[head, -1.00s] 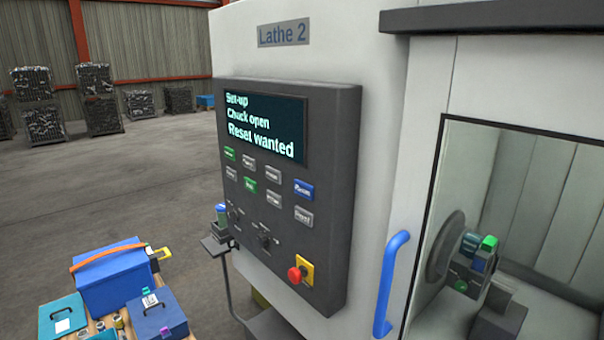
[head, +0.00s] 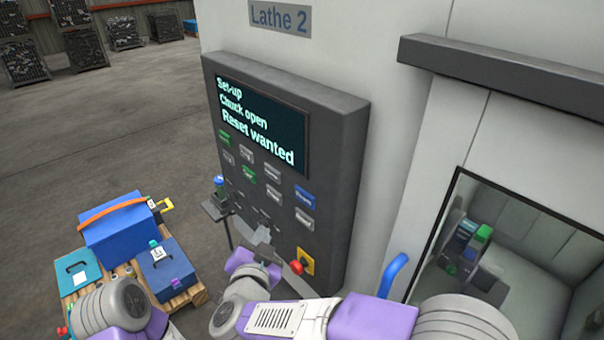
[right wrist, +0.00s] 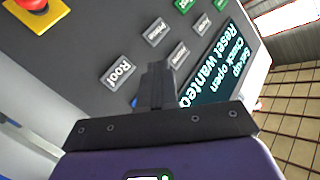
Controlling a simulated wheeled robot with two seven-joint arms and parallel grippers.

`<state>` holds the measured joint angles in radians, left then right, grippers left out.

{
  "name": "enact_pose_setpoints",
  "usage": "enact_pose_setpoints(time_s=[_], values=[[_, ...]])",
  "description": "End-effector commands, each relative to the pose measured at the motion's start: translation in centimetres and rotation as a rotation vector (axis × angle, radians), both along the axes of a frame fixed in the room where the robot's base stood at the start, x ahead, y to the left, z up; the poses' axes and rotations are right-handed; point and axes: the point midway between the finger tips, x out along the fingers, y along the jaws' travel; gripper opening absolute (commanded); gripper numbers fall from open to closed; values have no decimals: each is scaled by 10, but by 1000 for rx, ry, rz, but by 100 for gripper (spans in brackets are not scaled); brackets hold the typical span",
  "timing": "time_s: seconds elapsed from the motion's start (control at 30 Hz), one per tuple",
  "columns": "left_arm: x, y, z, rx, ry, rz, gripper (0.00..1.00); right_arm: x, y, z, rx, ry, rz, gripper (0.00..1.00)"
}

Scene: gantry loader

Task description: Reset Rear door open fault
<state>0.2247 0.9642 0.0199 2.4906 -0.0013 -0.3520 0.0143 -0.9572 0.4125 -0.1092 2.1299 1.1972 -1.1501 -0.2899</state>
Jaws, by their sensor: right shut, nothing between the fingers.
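The control panel (head: 335,140) of Lathe 2 has a screen (head: 262,122) reading "Set-up, Chuck open, Reset wanted"; it names no rear door. Below are two rows of buttons, with one blue button (head: 305,197) at the right end of the upper row. Its label is unreadable. My right gripper (head: 262,238) is shut and empty, in front of the panel's lower part. In the right wrist view its fingers (right wrist: 155,80) point at the panel beside a grey button (right wrist: 118,70) and cover where the blue button sits. Contact cannot be told. My left gripper is out of view.
A red stop knob (head: 297,267) on a yellow plate is close to my right wrist. A blue door handle (head: 393,275) and the lathe window are at right. Open floor lies behind.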

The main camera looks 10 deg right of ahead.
Motion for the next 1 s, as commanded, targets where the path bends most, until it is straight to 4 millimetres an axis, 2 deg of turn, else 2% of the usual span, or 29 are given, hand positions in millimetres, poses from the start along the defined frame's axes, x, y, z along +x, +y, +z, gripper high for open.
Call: enact_pose_setpoints(time_s=[0.03, 0.1, 0.2, 0.67, 1.0], values=[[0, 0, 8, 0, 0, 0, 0, -6, 3, 18, 16, -12, -7, 0], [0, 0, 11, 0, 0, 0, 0, -12, 4, 30, 31, -22, -21, 0], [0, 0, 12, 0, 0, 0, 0, -15, 5, 37, 42, -28, -29, 0], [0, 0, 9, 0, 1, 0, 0, -12, 0, 35, 42, -27, -30, 0], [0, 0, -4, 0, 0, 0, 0, 14, -36, 34, 43, -28, -31, 0]])
